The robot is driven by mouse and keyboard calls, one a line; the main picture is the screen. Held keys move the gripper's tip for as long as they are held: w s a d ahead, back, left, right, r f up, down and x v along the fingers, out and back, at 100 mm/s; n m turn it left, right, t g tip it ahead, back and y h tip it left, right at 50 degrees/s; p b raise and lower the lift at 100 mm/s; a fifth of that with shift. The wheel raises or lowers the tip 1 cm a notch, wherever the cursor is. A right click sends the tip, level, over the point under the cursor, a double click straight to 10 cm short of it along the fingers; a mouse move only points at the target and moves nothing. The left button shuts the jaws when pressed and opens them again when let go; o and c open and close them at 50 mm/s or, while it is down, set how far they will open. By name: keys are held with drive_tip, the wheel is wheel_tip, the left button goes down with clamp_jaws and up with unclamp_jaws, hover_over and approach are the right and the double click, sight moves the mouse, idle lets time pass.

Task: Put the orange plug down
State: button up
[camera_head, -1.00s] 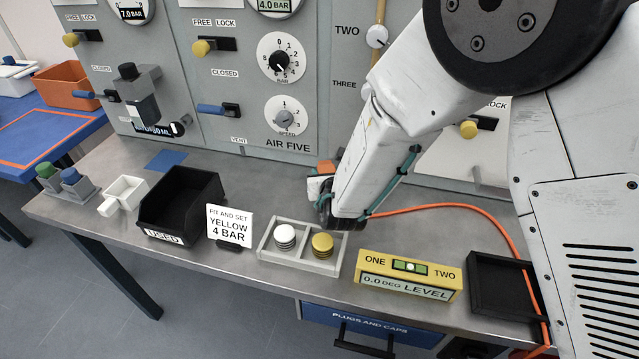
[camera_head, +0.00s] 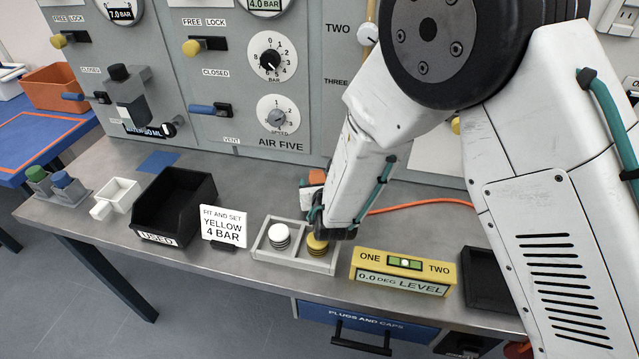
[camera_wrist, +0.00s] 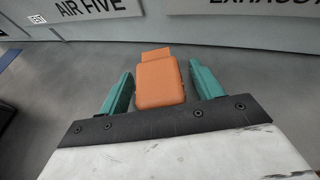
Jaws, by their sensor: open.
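The orange plug (camera_wrist: 160,80) sits between the two teal fingers of my gripper (camera_wrist: 161,85) in the wrist view. The fingers are open, with a gap on each side of the plug. Grey bench top shows beyond it.
A grey tray (camera_head: 262,250) holds a white stack (camera_head: 279,236) and a yellow stack (camera_head: 317,245), close in front of my gripper. A yellow level (camera_head: 403,271) stands to the right. A black bin (camera_head: 175,205) and a sign (camera_head: 224,226) stand left. The panel (camera_head: 240,120) rises behind.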

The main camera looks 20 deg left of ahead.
drive_tip(key=shift+r, duration=0.2)
drive_tip(key=v, duration=1.2)
drive_tip(key=shift+f, duration=0.1)
